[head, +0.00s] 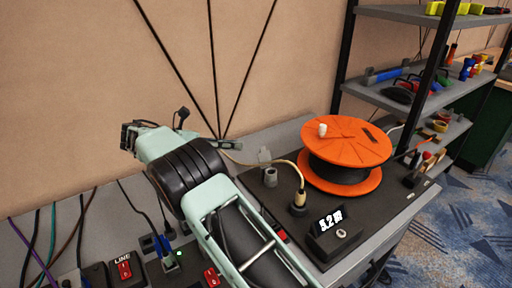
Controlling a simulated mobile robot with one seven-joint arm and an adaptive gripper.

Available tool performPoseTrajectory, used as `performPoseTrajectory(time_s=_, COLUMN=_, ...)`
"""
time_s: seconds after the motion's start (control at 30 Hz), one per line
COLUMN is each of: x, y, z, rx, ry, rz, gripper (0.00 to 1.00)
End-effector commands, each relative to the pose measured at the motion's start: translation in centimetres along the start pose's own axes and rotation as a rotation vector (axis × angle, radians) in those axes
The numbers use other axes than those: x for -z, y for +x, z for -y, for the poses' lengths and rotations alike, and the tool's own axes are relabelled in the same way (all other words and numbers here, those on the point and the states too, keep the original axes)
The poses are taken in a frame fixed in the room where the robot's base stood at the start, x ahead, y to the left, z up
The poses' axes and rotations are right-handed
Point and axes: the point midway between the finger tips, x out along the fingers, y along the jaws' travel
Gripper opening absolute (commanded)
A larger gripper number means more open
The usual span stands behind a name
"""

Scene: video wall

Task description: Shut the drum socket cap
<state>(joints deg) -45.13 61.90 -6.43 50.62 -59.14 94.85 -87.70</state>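The orange cable drum (345,146) with a black core stands on a dark panel at the right of the bench. A grey socket (270,178) stands on the panel left of the drum. A small pale grey flap (264,155) stands upright behind it and looks like its cap, raised, but I cannot be sure. My gripper (128,134) is at the upper left, in front of the wall and well away from the drum. It is small and seen side-on, so whether it is open or shut is unclear.
A cable plug (299,200) sits upright in a black base before the drum. A display box (328,232) reads about 5.2. Red LINE switch (124,268) and a blue plug (168,241) are at lower left. Shelves (425,85) with tools rise at right. My arm hides mid-bench.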

Motion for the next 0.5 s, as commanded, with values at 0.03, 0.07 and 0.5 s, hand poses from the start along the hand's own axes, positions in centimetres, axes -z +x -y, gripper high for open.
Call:
performPoseTrajectory(time_s=0.03, x=0.1, y=1.1, z=0.1, rx=0.005, ry=0.000, rz=-0.001, gripper=0.20)
performPoseTrajectory(time_s=0.07, x=0.1, y=1.6, z=0.1, rx=0.004, ry=-0.001, rz=-0.001, gripper=0.20)
performPoseTrajectory(time_s=0.5, x=0.0, y=8.7, z=0.0, rx=0.001, ry=0.001, rz=-0.002, gripper=0.20)
